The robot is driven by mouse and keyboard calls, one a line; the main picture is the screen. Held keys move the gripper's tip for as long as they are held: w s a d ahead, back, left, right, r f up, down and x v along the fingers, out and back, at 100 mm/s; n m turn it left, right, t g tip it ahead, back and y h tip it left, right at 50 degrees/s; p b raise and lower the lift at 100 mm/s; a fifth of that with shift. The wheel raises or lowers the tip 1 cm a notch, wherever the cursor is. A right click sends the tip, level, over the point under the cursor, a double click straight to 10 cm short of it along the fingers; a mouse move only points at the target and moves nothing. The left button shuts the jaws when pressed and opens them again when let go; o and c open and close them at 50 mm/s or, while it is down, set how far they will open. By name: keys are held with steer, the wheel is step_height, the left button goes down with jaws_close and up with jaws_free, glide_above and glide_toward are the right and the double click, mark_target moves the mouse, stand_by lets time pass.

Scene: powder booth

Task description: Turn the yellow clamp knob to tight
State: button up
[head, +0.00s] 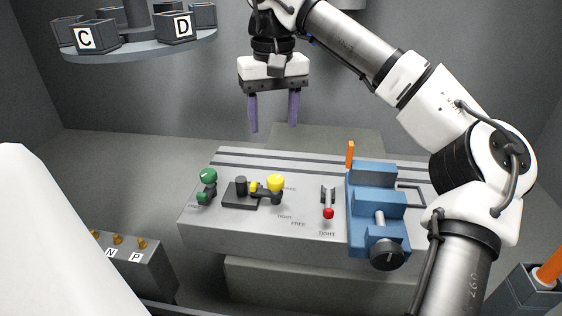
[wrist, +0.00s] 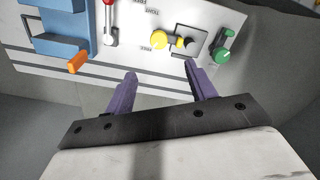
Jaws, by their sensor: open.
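The yellow clamp knob (head: 276,183) is a ball on a short dark lever beside a black clamp block (head: 240,197) on the grey machine table (head: 240,232). It also shows in the wrist view (wrist: 160,42), next to a FREE label (wrist: 146,47). A TIGHT label (head: 285,216) lies nearer the table's front, apart from the knob. My gripper (head: 273,127) is open and empty, its purple fingers pointing down above and behind the knob. In the wrist view the knob lies just beyond the gap between the fingertips (wrist: 160,68). Nothing touches the knob.
A green knob (head: 208,176) stands left of the clamp, and a red-tipped lever (head: 328,212) stands right. A blue vise (head: 375,210) with an orange upright piece (head: 350,154) is further right. A round shelf (head: 140,48) with lettered boxes hangs upper left. The space between gripper and knob looks clear.

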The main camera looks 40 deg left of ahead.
mark_target(275, 179)
step_height(275, 179, down, 14)
steer(key=shift+d+r+p, duration=0.1)
steer(key=shift+r+p, duration=0.1)
steer(key=shift+p, duration=0.7)
steer(key=shift+c, duration=0.4)
steer(key=c, duration=0.9)
